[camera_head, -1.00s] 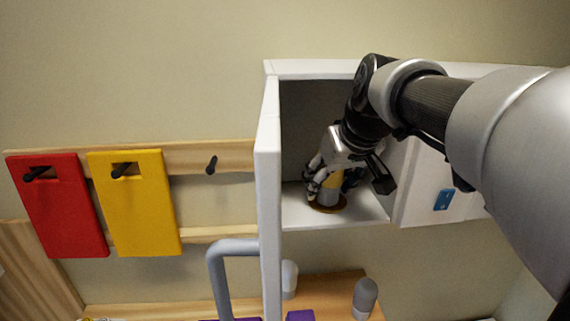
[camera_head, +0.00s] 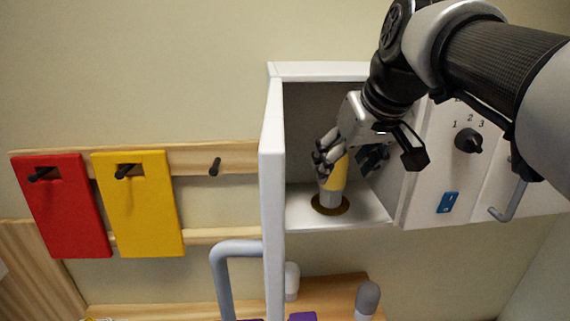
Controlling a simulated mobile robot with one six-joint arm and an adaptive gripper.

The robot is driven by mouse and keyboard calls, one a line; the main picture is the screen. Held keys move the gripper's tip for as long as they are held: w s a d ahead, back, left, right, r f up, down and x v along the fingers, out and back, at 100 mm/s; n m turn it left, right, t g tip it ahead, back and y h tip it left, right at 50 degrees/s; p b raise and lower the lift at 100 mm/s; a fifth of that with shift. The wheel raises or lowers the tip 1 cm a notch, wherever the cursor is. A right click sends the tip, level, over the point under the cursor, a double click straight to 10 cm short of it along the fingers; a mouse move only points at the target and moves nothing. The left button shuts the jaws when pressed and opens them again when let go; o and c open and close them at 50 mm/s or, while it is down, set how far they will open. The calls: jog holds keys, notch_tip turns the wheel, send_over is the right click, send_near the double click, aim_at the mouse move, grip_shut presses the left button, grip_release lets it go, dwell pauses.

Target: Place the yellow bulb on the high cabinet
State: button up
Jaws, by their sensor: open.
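The open cabinet door (camera_head: 271,170) stands left of the gripper. A panel with a dial (camera_head: 468,141) is on the right. Red (camera_head: 63,205) and yellow (camera_head: 138,205) boards hang at left.

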jog(key=s+f+m+g+h, duration=0.1)
jog(key=s+f+m, duration=0.1)
jog(key=s+f, duration=1.8)
jog(key=s, duration=0.4)
jog(key=shift+a+f+g, duration=0.15)
jog(key=shift+a+g, duration=0.2)
jog(key=shift+g, duration=0.05)
jog(key=shift+w, duration=0.1)
